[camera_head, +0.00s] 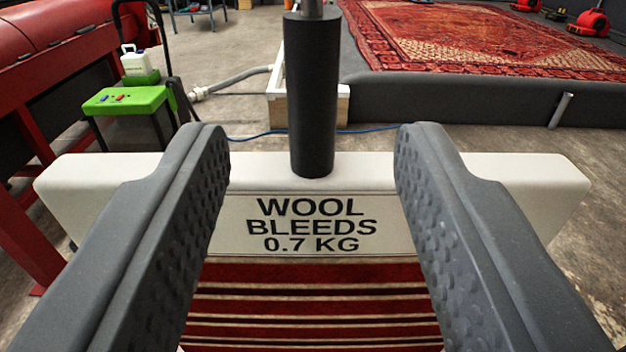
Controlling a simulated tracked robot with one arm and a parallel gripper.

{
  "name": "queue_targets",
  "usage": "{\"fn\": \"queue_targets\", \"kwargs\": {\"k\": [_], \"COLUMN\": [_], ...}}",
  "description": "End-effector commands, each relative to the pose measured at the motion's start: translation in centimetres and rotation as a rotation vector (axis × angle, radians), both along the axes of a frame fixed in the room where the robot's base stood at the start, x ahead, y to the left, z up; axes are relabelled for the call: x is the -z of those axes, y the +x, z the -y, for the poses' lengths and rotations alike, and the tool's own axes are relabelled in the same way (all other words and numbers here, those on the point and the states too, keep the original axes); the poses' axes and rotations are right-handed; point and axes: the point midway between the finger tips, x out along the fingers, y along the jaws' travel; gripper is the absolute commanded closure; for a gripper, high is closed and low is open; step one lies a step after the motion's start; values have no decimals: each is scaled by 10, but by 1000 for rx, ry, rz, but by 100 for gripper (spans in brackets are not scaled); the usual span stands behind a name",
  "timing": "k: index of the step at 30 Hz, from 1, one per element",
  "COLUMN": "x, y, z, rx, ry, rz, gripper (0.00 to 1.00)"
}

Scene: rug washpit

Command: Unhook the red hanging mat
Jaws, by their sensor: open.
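The red hanging mat (312,308), with dark and cream stripes, shows below a white bar (100,185) in the head view. The bar bears a label (310,226) reading "WOOL BLEEDS 0.7 KG". A black cylindrical grip (312,95) stands upright from the middle of the bar, with a grey metal rod at its top. My gripper (313,150) is open, with one grey finger on each side of the black grip and clear gaps between. The fingers cover parts of the bar and mat. The hook above is out of view.
A red machine (50,65) stands at left beside a green cart (128,100) holding a white jug (138,62). A patterned red rug (480,40) lies on a dark raised platform (480,100) at back right. A hose (235,82) and blue cable cross the concrete floor.

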Motion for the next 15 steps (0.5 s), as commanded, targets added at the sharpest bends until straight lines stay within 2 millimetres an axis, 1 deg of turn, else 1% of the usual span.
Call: {"fn": "queue_targets", "kwargs": {"k": [15], "x": [-2], "y": [35], "z": [-3], "rx": [0], "ry": [2], "rz": [1], "gripper": [56]}}
